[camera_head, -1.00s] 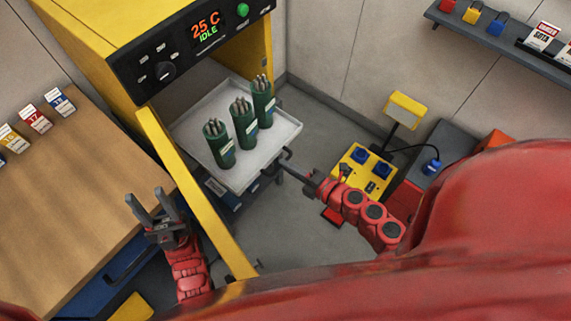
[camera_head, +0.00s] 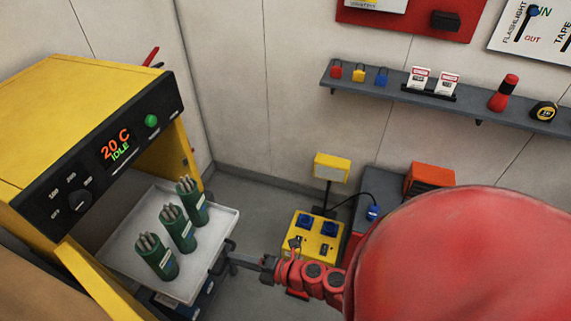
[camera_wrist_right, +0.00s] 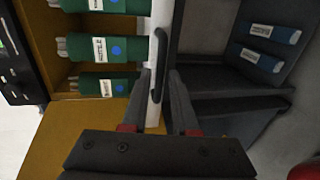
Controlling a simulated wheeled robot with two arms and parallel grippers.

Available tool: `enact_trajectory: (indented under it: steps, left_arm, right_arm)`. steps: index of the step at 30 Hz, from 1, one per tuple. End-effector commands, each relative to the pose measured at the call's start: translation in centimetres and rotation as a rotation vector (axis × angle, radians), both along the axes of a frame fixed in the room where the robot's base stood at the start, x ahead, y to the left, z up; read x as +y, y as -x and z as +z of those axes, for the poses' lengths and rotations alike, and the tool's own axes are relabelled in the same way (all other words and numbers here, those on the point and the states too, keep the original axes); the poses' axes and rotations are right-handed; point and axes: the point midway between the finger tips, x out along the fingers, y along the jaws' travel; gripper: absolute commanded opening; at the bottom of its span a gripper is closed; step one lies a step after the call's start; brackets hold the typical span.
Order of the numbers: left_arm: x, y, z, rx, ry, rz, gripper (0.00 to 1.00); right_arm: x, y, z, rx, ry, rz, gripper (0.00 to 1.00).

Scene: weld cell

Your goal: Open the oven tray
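The yellow oven (camera_head: 60,120) stands at the left of the head view. Its pale tray (camera_head: 120,213) juts from the opening and carries three green rod canisters, the middle one here (camera_head: 178,229). My right gripper (camera_head: 236,260) is at the dark handle (camera_head: 222,252) on the tray's outer edge. In the right wrist view the fingers (camera_wrist_right: 160,85) are apart, one on each side of the handle (camera_wrist_right: 162,60), with gaps visible. Firm contact cannot be made out. The tray's white edge (camera_wrist_right: 155,115) also shows there. My left gripper is out of view.
The yellow oven door (camera_head: 98,285) is open at lower left. A grey shelf (camera_head: 455,103) runs along the wall. Some grey floor (camera_head: 250,205) is clear behind the tray.

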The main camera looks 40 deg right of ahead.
Motion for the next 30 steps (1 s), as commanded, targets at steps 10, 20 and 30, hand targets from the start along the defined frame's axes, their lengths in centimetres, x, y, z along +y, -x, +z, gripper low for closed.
enact_trajectory:
  steps: [10, 20, 30]
  left_arm:
    - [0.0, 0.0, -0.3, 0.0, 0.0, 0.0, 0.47]
    - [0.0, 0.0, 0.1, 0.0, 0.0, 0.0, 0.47]
    - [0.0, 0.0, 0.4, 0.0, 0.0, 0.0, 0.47]
  right_arm:
    - [-3.4, 4.6, 1.1, 0.004, 0.001, -0.012, 0.27]
    - [-6.5, 9.4, 2.4, 0.005, 0.0, -0.01, 0.27]
    - [-8.6, 12.9, 3.3, 0.002, -0.001, -0.002, 0.27]
